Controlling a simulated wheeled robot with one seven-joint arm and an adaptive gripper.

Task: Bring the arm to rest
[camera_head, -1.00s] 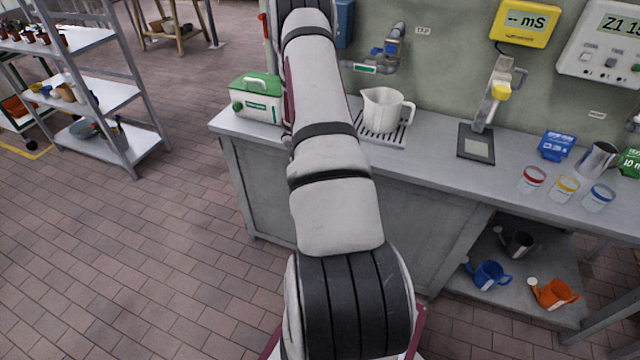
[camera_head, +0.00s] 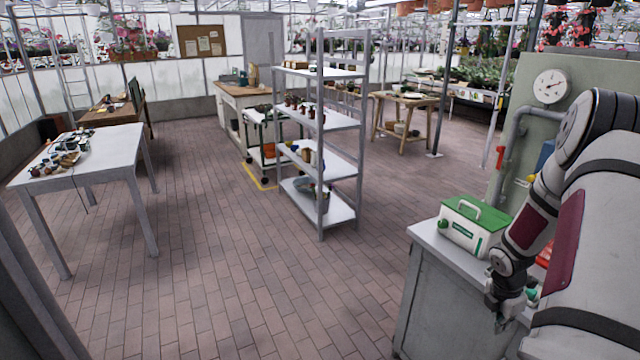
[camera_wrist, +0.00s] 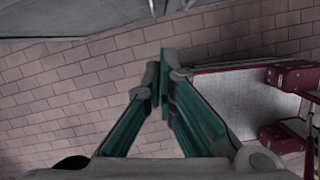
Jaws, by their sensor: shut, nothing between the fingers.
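My arm (camera_head: 590,220) is on the right side of the head view, bent, with its forearm hanging down in front of the grey bench. My gripper (camera_wrist: 163,78) is shut and empty in the wrist view, its green-lined fingers meeting at the tips above the brick floor. In the head view the wrist end is low beside the bench's near edge, and the fingers are mostly hidden there.
A green and white box (camera_head: 470,228) stands on the bench (camera_head: 428,246), close to my forearm. A grey shelf rack (camera_head: 340,170) and a white table (camera_head: 90,158) stand farther left. The brick floor between them is clear. Part of my dark red base shows in the wrist view.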

